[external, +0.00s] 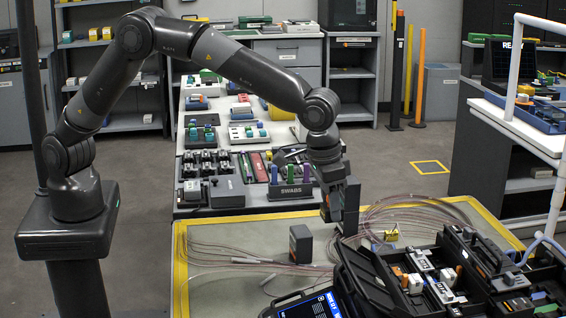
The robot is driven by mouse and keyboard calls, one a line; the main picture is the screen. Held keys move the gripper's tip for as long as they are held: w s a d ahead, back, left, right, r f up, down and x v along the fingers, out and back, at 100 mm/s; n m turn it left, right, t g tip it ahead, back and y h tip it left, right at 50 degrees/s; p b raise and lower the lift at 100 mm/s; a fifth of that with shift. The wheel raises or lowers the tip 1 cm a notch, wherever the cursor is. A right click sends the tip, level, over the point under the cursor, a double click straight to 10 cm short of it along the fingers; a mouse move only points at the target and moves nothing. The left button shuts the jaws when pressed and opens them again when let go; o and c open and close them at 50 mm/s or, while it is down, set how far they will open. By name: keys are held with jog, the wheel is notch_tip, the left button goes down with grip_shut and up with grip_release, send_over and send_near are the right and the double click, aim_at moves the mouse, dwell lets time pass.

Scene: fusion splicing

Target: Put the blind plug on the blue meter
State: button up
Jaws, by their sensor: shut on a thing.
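My gripper (329,208) points down over the back part of the bordered work mat (215,245). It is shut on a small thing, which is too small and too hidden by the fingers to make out. I cannot pick out the blind plug for certain. A dark device with a lit blue screen (312,308) lies at the front edge of the picture, partly cut off. It may be the blue meter, but I cannot be sure. My gripper is above and behind it, apart from it.
A dark upright block (300,244) stands on the mat left of my gripper. Thin coiled cables (410,207) spread over the mat. A small yellow item (391,236) lies among them. An open black case (440,275) with tools fills the front right.

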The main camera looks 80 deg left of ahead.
jog(key=w+d, duration=0.4)
jog(key=d, duration=0.2)
send_over(386, 252)
jog(key=shift+m, duration=0.4)
jog(key=f, duration=0.6)
jog(key=shift+s+f, duration=0.25)
jog(key=shift+s, duration=0.1)
jog(key=shift+f, duration=2)
jog(key=shift+f, duration=0.1)
jog(key=o, duration=1)
